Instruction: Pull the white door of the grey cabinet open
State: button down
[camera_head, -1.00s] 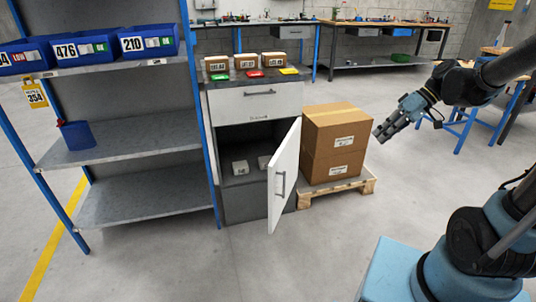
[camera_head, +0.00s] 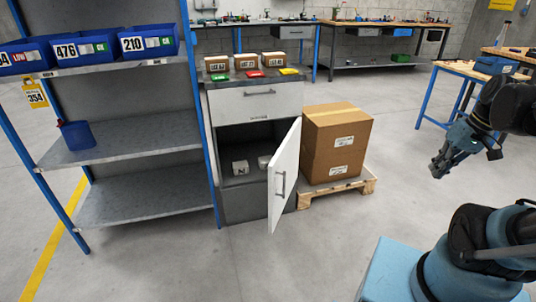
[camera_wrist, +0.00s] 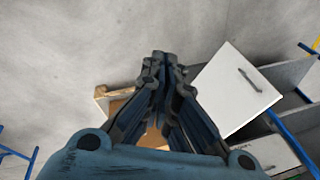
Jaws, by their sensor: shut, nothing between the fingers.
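The grey cabinet (camera_head: 243,206) stands left of centre in the head view. Its white door (camera_head: 284,180) is swung wide open toward the front right, with a metal handle (camera_head: 280,184) on its outer face. White boxes (camera_head: 240,167) show in the open compartment. The door also shows right of centre in the wrist view (camera_wrist: 228,88). My gripper (camera_head: 437,171) is at the right of the head view, well apart from the door and touching nothing. In the wrist view the fingers (camera_wrist: 158,56) are shut and empty.
A blue-framed shelf (camera_head: 135,200) with blue bins stands left of the cabinet. A white drawer (camera_head: 256,99) above the compartment is shut. The floor (camera_head: 310,255) in front is clear.

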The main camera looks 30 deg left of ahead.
jog(key=w+a+r+n+t+h, duration=0.1)
jog(key=w+a+r+n, duration=0.25)
jog(key=w+a, duration=0.45)
jog(key=a+r+n, duration=0.2)
jog(key=a+n, duration=0.2)
jog(key=a, duration=1.2)
jog(key=s+a+f+n+g+y, duration=0.1)
jog(key=s+a+f+n, duration=0.3)
jog(key=a, duration=0.6)
jog(key=s+a+n+g, duration=0.1)
jog(key=s+a, duration=0.5)
jog(key=a, duration=0.5)
jog(key=s+a+f+n+y, duration=0.1)
jog(key=s+a+f+n, duration=0.3)
jog(key=a, duration=0.6)
notch_tip(320, 180, down, 8)
jog(key=m, duration=0.1)
jog(key=shift+s+d, duration=0.3)
jog(key=shift+d, duration=0.05)
